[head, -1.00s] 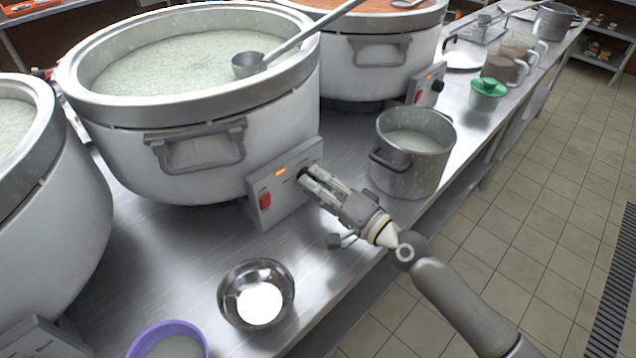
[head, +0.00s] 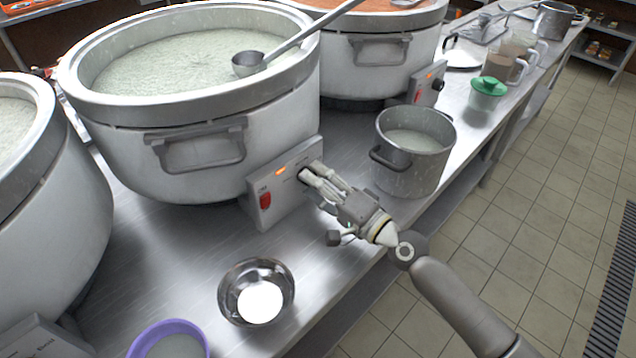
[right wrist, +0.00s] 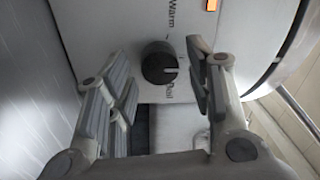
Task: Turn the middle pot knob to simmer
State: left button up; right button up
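The middle pot (head: 205,140) is a big white stockpot of pale congee with a control panel (head: 285,185) on its front right. The panel has a red switch (head: 265,199) and a lit orange lamp (head: 281,171). My right gripper (head: 311,172) is at the panel's right part, its fingers hiding most of the knob in the head view. In the right wrist view the dark round knob (right wrist: 160,62) lies between the spread fingertips, with a gap on each side. "Warm" and "Boil" lettering shows beside it. My left gripper is not in view.
A steel pot (head: 413,152) stands just right of my right gripper. A steel bowl (head: 256,292) and a purple-rimmed bowl (head: 168,340) are nearer the front. A ladle (head: 250,64) rests in the middle pot. Another pot (head: 375,55) with a panel stands behind.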

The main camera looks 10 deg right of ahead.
dwell(0.3)
jog(key=shift+v, duration=6)
